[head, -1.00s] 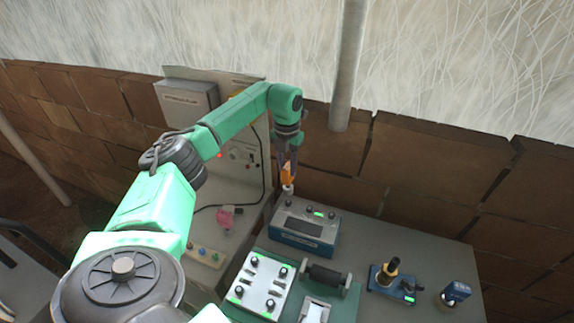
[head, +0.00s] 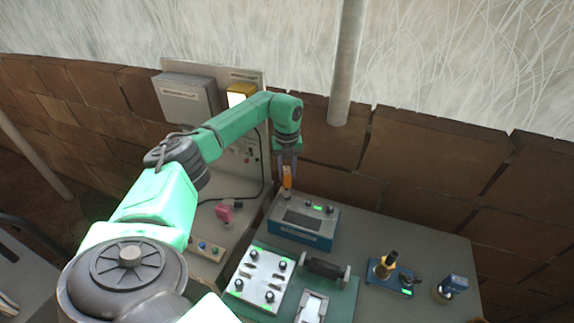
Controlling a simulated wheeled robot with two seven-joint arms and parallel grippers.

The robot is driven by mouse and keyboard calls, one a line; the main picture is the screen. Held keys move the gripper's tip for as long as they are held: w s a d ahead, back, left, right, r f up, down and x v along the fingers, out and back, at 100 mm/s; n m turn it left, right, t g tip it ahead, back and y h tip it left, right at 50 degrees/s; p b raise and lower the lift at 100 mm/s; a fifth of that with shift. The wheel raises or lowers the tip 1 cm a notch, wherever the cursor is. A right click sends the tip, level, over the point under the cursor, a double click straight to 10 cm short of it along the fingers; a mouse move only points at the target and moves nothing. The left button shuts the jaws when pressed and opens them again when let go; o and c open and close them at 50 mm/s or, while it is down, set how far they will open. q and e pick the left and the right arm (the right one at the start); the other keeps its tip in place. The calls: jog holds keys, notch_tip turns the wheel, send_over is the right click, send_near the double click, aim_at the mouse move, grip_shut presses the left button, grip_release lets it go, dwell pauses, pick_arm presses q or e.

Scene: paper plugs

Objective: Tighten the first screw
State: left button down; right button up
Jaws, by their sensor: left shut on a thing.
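My left gripper (head: 287,173) points down over the back left of the blue box (head: 306,238). It is shut on a small orange tool (head: 287,180), held upright. The tool's lower end is at or just above a small knob or screw head at the box's back left corner; contact cannot be told. A white plate (head: 262,276) with several dark round knobs or screw heads lies on the green mat in front. Which one is the first screw cannot be told. My right gripper is not in view.
A dark roller (head: 325,269) on a stand sits right of the white plate. A blue holder (head: 388,280) and a small blue-topped device (head: 453,285) stand farther right. A pink object (head: 226,212) and a black cable lie left. The grey table is clear at back right.

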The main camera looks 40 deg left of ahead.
pick_arm(q)
jog(key=n, duration=0.2)
jog(key=shift+n+b, duration=0.3)
jog(key=shift+b, duration=0.05)
jog(key=n, duration=1.1)
jog(key=shift+n, duration=0.4)
jog(key=n, duration=0.3)
jog(key=shift+w, duration=0.2)
jog(key=shift+w+d, duration=0.15)
jog(key=shift+w, duration=0.15)
jog(key=shift+s+f+b, duration=0.1)
jog(key=shift+f+b, duration=0.45)
jog(key=shift+f, duration=0.55)
